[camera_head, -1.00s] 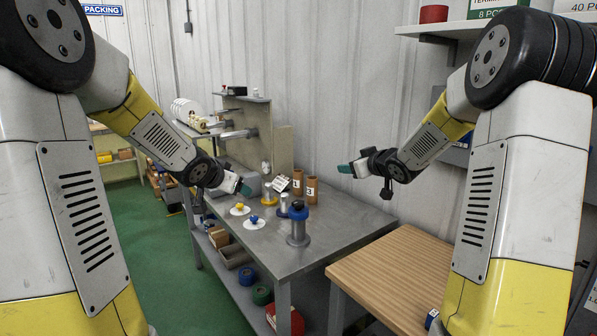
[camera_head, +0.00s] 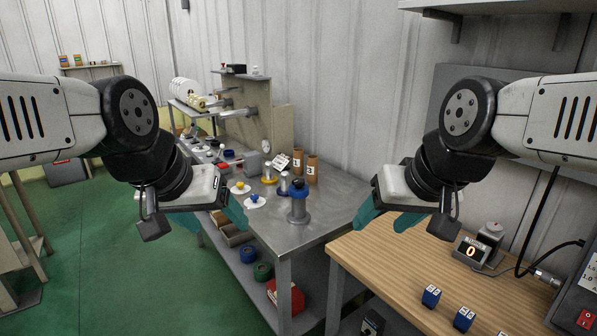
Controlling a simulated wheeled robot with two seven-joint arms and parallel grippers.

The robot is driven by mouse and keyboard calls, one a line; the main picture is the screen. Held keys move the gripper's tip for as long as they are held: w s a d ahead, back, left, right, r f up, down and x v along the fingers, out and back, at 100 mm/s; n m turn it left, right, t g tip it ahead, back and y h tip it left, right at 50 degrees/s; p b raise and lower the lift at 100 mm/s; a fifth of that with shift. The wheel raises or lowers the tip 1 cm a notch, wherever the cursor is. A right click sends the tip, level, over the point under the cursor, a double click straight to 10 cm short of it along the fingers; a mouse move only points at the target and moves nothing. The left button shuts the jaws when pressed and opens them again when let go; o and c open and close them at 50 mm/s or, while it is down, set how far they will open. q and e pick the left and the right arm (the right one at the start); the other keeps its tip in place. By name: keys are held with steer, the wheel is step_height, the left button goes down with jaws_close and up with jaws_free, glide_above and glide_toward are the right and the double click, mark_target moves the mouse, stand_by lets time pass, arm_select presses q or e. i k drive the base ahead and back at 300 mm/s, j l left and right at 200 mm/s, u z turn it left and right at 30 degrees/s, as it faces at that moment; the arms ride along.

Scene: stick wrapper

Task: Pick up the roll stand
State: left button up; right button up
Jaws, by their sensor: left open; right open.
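My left gripper (camera_head: 212,215), with teal fingers, is open and empty, left of the stand and in front of the table's left edge. My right gripper (camera_head: 388,217) is open and empty, right of the stand, over the gap between the tables. Neither touches the stand.
Two brown tubes (camera_head: 305,168) stand behind the stand. White discs with yellow and blue knobs (camera_head: 254,201) lie to its left. Tape rolls (camera_head: 262,271) lie on the lower shelf.

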mark_target(298, 215)
steer(key=i+j, duration=0.8)
steer(key=j, duration=0.15)
steer(key=l+z, duration=0.05)
